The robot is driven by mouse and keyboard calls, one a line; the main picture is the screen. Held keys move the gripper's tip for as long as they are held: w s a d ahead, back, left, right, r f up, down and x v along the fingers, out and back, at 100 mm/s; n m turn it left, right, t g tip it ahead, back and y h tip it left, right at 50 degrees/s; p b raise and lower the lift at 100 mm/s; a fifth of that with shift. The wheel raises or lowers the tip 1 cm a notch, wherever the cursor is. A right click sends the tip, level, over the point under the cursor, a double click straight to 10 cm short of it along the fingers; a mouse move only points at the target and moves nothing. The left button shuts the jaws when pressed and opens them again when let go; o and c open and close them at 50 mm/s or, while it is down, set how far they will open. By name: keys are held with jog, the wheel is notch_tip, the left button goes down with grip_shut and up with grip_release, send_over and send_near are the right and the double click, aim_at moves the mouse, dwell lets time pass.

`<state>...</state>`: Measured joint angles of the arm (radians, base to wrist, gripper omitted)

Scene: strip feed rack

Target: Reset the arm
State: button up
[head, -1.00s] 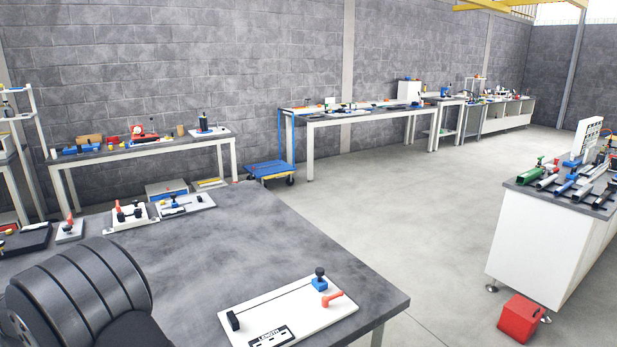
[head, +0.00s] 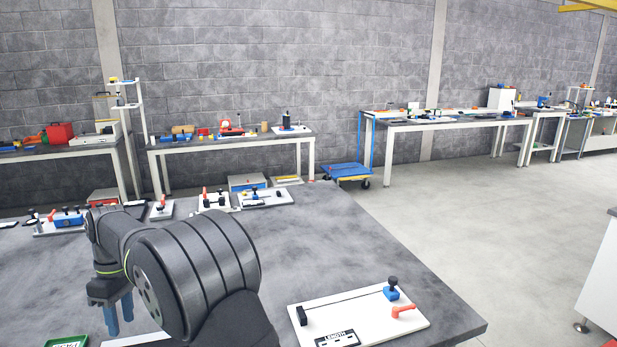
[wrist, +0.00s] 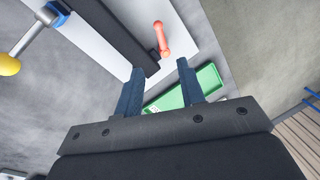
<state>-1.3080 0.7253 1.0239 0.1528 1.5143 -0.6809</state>
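My gripper (head: 117,317) hangs from my dark grey arm at the lower left of the head view, over the grey bench top (head: 350,235). In the wrist view my gripper (wrist: 160,64) has its two blue fingers apart, with nothing held between them. Beyond the fingers lies a green tray (wrist: 207,78), partly hidden by them. Its edge also shows at the bottom left of the head view (head: 66,342). A white board with a dark bar (wrist: 118,35) and an orange handle (wrist: 161,38) lies above the tray in the wrist view.
A white length fixture (head: 360,318) with a blue clamp and orange handle lies at the bench's front right. Several small fixtures stand along its far edge. A yellow knob on a rod (wrist: 10,65) is at the wrist view's left. A blue cart (head: 347,171) stands on the floor.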

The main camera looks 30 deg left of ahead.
jog(key=f, duration=0.4)
jog(key=s+f, duration=0.1)
jog(key=f, duration=0.3)
jog(key=s+d+f, duration=0.1)
jog(key=f, duration=0.4)
jog(key=shift+s, duration=0.25)
jog(key=shift+s+d+r+m, duration=0.1)
jog(key=shift+s+m, duration=0.1)
jog(key=shift+m, duration=0.5)
jog(key=shift+s+d+m, duration=0.1)
jog(key=shift+s+m, duration=0.05)
jog(key=shift+m, duration=0.55)
jog(key=shift+w+a+n, duration=0.2)
jog(key=shift+w+n, duration=0.15)
jog(key=shift+n, duration=0.75)
notch_tip(320, 180, up, 15)
jog(key=w+a, duration=0.1)
jog(key=w, duration=0.2)
jog(key=shift+n, duration=0.3)
jog(key=shift+s+f, duration=0.1)
jog(key=shift+f, duration=0.1)
